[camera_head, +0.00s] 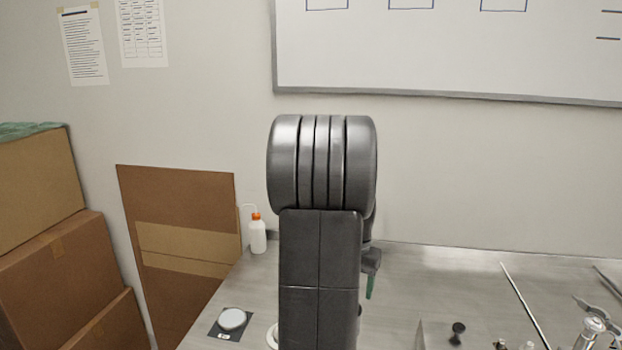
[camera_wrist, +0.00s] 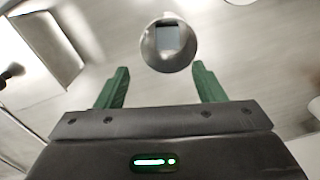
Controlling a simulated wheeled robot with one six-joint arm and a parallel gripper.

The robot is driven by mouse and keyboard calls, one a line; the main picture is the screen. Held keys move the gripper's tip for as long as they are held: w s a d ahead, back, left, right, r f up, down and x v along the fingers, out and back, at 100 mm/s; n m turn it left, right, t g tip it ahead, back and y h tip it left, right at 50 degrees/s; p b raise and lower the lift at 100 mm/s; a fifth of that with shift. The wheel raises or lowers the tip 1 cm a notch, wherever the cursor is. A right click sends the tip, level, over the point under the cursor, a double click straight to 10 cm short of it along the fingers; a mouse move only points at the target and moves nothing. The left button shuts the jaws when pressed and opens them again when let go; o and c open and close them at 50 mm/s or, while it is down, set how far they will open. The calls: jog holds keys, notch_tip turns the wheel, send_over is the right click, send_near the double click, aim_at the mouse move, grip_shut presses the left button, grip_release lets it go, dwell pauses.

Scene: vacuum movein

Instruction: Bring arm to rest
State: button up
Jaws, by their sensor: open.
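My arm stands upright in the middle of the head view and hides most of my gripper. One green finger of my gripper (camera_head: 370,287) shows just right of the arm, above the bench (camera_head: 430,270). In the wrist view my gripper (camera_wrist: 161,68) has its two green fingers spread wide apart, with nothing held between them. A round grey metallic thing (camera_wrist: 150,48) with a dark rectangle in it shows beyond the fingertips. I cannot tell what it is or how far below it lies.
A wash bottle (camera_head: 257,237) with an orange cap and a white disc (camera_head: 232,319) on a dark pad stand left of my arm. A dark knob (camera_head: 458,329), glassware (camera_head: 589,331) and a thin rod (camera_head: 524,305) are right. Cardboard boxes (camera_head: 62,262) are stacked far left.

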jog(key=shift+r+p, duration=1.1)
jog(key=shift+r, duration=1.05)
